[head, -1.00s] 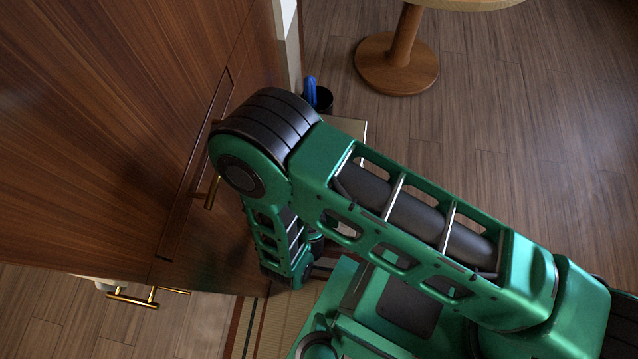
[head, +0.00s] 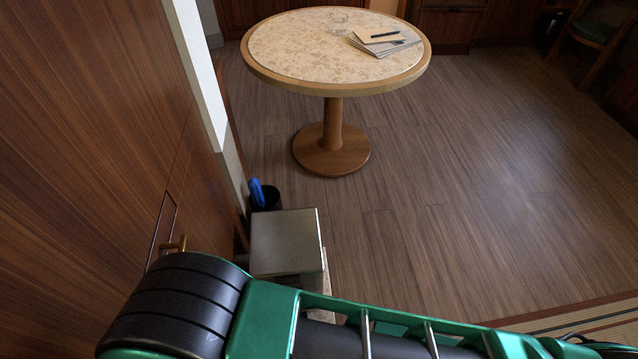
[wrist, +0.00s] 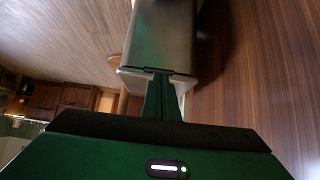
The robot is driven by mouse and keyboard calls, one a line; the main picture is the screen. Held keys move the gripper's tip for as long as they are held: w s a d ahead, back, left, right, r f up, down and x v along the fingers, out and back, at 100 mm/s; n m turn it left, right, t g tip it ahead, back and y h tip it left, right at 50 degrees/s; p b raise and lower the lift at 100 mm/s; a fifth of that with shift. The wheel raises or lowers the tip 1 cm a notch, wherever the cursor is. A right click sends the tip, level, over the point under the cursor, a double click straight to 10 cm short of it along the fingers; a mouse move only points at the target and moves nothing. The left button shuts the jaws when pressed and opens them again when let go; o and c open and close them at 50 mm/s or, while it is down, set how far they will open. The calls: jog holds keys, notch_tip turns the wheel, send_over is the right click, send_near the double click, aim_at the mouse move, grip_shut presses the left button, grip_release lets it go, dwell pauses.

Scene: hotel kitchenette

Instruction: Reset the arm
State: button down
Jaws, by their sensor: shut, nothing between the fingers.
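My gripper (wrist: 158,73) shows in the wrist view, its dark fingers together with nothing between them. It points toward a metal box (wrist: 163,35) with a grey, shiny side; I cannot tell the gap between them. In the head view only my green arm with its black joint shows along the bottom edge. My gripper is hidden or out of frame there.
The metal box (head: 287,241) stands on a small stand near the wooden cabinet front (head: 90,130) at left. A dark bin (head: 265,197) with something blue is behind it. A round table (head: 335,60) stands farther back. Wooden floor (head: 450,190) is clear at right.

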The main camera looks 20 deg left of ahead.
jog(key=w+d+r+m+h, duration=0.1)
jog(key=w+d+r+h, duration=0.2)
jog(key=w, duration=0.4)
jog(key=w+d+r+m+h, duration=0.1)
jog(key=w+d+r+m, duration=0.15)
jog(key=w+r, duration=0.4)
jog(key=w+d+r+m+h, duration=0.1)
jog(key=w+d+r+h, duration=0.1)
jog(key=w+d+r, duration=0.35)
jog(key=w+d+r+m+g+h, duration=0.2)
jog(key=w+d+r, duration=0.25)
jog(key=d, duration=0.45)
jog(key=w+d+r+m+g+h, duration=0.1)
jog(key=w+d+r, duration=0.4)
jog(key=d, duration=0.4)
jog(key=s+d+r+m+g, duration=0.25)
jog(key=d+r, duration=0.25)
jog(key=d, duration=0.5)
jog(key=s+d+r+m+g, duration=0.1)
jog(key=s+d+r+g, duration=0.25)
jog(key=d, duration=0.65)
jog(key=s+d+r+y, duration=0.2)
jog(key=s+d+r, duration=0.1)
jog(key=s, duration=0.5)
jog(key=s+d+r+y, duration=0.3)
jog(key=s+d+r, duration=0.1)
jog(key=s, duration=0.4)
jog(key=shift+d+r, duration=0.25)
jog(key=shift+r, duration=0.1)
